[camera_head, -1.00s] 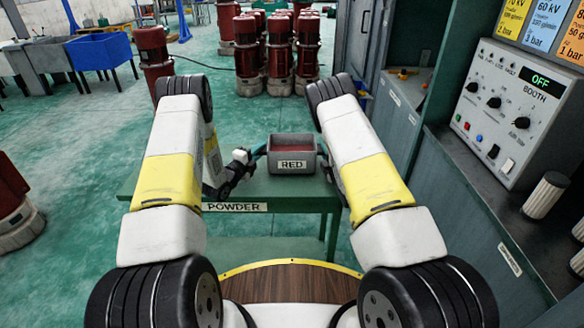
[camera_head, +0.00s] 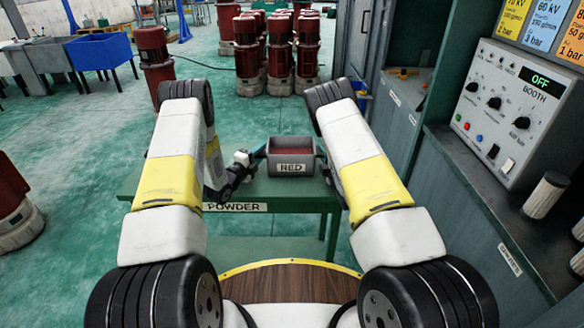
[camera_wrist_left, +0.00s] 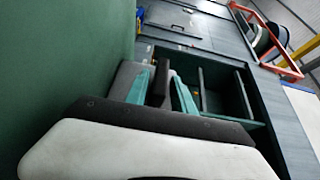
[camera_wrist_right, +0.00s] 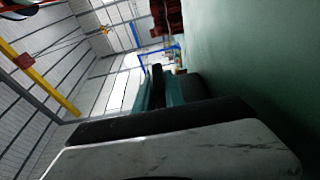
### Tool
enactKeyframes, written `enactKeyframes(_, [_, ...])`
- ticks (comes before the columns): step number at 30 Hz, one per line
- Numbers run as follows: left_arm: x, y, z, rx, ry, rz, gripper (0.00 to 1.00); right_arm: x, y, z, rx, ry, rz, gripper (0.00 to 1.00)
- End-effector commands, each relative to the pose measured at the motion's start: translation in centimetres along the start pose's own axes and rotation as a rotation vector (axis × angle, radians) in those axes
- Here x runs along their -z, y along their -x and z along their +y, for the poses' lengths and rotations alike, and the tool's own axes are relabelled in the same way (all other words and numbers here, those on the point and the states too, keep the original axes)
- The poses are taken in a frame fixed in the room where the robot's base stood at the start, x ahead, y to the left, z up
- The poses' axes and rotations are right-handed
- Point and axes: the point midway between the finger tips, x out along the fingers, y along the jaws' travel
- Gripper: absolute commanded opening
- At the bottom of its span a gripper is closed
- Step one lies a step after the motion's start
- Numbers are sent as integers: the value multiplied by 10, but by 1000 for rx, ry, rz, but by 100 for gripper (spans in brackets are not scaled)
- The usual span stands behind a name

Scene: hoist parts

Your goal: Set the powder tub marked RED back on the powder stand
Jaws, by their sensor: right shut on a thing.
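The powder tub marked RED (camera_head: 291,168) is a grey open box with red powder inside. It sits upright at the top of the green powder stand (camera_head: 165,187) and looks to rest on it. My left gripper (camera_head: 258,154) is at the tub's left side; in the left wrist view its teal fingers (camera_wrist_left: 162,92) stand apart, with a dark grip piece between them. My right gripper (camera_wrist_right: 158,88) is shut on the tub's right side; in the head view its arm mostly hides it.
The spray booth with its control panel (camera_head: 512,112) stands close on the right. Red hoist units (camera_head: 278,50) stand on the floor behind the stand. A blue bin (camera_head: 98,50) is at the far left. The stand's left end is bare.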

Motion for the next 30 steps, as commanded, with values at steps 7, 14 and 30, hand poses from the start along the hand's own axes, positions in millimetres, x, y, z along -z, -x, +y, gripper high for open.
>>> enactKeyframes(7, [1,1,2,-5,2,1,40,1,-1,2,-5,-1,2,0])
enactKeyframes(14, [-1,2,4,-10,0,-3,40,-2,0,2,-4,0,-2,34])
enactKeyframes(30, [-2,2,2,-6,0,-5,54,-3,1,-1,3,2,-5,40])
